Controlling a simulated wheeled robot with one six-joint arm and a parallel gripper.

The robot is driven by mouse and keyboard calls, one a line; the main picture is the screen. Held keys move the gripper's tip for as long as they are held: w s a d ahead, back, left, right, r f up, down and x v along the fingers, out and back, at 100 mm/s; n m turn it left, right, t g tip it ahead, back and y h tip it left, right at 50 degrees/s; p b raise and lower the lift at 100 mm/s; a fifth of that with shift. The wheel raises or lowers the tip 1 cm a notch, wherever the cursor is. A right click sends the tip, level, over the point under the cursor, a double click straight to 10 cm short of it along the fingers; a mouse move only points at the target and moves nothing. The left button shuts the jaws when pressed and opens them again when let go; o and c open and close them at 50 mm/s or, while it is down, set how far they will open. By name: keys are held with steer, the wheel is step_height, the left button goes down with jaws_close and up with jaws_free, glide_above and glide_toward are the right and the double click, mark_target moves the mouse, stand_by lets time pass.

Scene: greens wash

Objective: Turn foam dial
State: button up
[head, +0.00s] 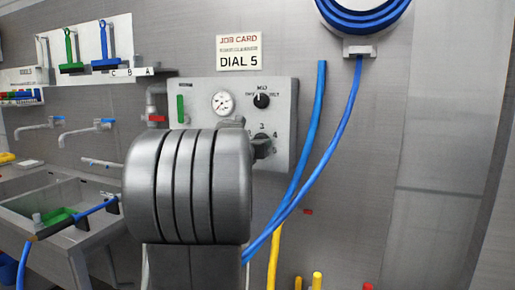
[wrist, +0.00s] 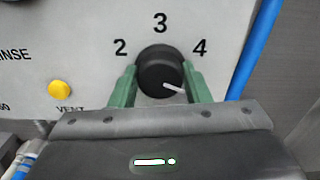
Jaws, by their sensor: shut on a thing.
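The foam dial (wrist: 156,68) is a round black knob with a white pointer, on a pale panel (wrist: 90,40). The numbers 2, 3 and 4 show around it. The pointer is aimed right and slightly down, below the 4; any mark there is hidden. My gripper (wrist: 160,80) is shut on the dial, with one green finger on each side. In the head view my grey arm covers most of the gripper, and the dial is only partly seen at the panel's lower right. A job card (head: 239,53) above the panel reads "DIAL 5".
A gauge (head: 223,103), a black mode knob (head: 262,101) and a yellow vent button (wrist: 59,89) are on the panel. A blue hose (head: 306,160) hangs just right of it. A sink (head: 70,205) with taps is at the left. The wall farther right is clear.

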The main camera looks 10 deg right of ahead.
steer(key=shift+m, duration=0.7)
steer(key=o, duration=1)
steer(key=shift+s, duration=0.1)
steer(key=b+v, duration=0.1)
steer(key=v, duration=1.2)
steer(key=shift+s+a, duration=0.25)
steer(key=shift+w+d, duration=0.1)
